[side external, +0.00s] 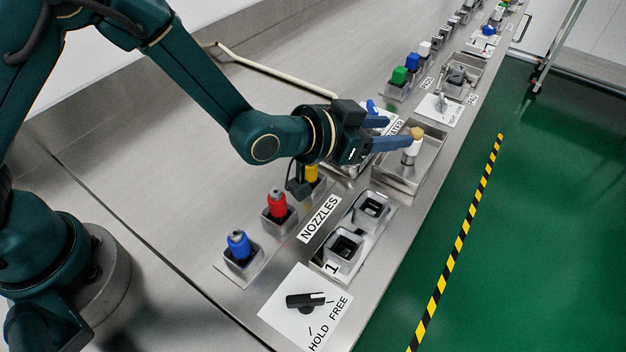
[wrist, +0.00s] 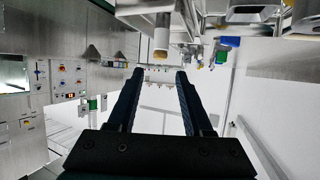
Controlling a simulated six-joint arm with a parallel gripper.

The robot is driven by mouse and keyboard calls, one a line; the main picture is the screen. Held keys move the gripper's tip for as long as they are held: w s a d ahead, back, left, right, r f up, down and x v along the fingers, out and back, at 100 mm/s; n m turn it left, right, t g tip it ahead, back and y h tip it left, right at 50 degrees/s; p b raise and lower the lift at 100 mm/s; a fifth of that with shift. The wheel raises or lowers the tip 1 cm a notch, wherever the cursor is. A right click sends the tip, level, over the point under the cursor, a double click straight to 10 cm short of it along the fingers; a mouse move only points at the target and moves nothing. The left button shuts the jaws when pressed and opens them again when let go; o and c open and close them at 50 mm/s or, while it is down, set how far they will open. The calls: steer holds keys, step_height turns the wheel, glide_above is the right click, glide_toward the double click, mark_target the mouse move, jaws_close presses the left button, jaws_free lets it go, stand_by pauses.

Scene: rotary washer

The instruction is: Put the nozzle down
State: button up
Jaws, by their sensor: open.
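A blue nozzle (side external: 238,245), a red nozzle (side external: 277,205) and a yellow nozzle (side external: 312,172) stand upright in square holders by the NOZZLES label. My arm partly covers the yellow one. My gripper (side external: 400,131) is open, its fingers pointing right over the steel tray. In the wrist view, the open fingers (wrist: 158,72) have nothing between them. A white cylinder with a tan top (side external: 411,147) stands in the tray beside the near fingertip; I cannot tell whether they touch. A white piece with a tan end (wrist: 161,40) also shows beyond the fingers in the wrist view.
Two dark square sockets, one near (side external: 343,248) and one far (side external: 371,209), look empty on the plate marked 1. A black knob (side external: 305,300) sits on the HOLD FREE panel. A steel tray (side external: 425,172) and green and blue pieces (side external: 399,75) lie farther along the bench.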

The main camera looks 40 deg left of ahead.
steer(key=s+a+r+n+g+y, duration=0.1)
steer(key=s+a+r+g, duration=0.1)
steer(key=s+a+r, duration=0.3)
steer(key=s+a+r+n+g+y, duration=0.1)
steer(key=s+a+r, duration=0.25)
steer(key=a, duration=0.35)
steer(key=s+a+n+g+y, duration=0.1)
steer(key=s+a, duration=0.3)
steer(key=s, duration=0.4)
steer(key=s+a+n+g+y, duration=0.1)
steer(key=s+a, duration=0.3)
steer(key=s, duration=0.4)
steer(key=shift+s+a+f+n+g+y, duration=0.3)
steer(key=shift+a+f+g+y, duration=0.15)
steer(key=shift+g, duration=0.45)
